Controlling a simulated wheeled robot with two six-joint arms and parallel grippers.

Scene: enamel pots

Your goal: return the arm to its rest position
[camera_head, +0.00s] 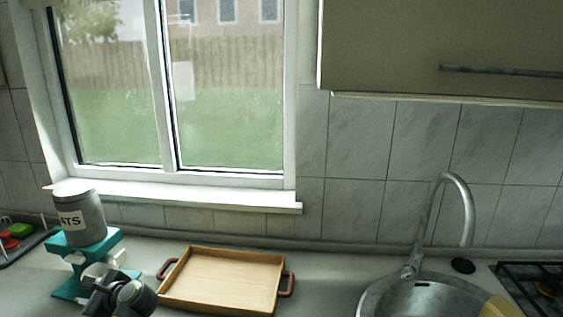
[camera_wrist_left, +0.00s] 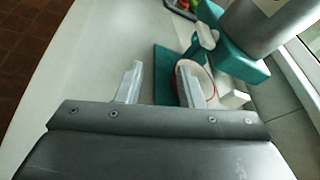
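My left gripper (camera_head: 98,284) is low at the left of the head view, in front of the teal stand (camera_head: 62,240). In the left wrist view its two pale fingers (camera_wrist_left: 159,72) are apart, with nothing held between them. The canister also shows in the left wrist view (camera_wrist_left: 265,22), at the upper right. A white round piece with a red rim (camera_wrist_left: 204,78) is on the stand's lower part, just beyond the right-hand finger. My right gripper is not in view.
A wooden tray (camera_head: 222,252) with red handles lies on the counter, right of my left arm. Further right are a steel sink (camera_head: 425,296), its tap (camera_head: 467,205) and a hob (camera_head: 530,277). Red and green items (camera_head: 14,235) sit at the far left. Counter between tray and sink is clear.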

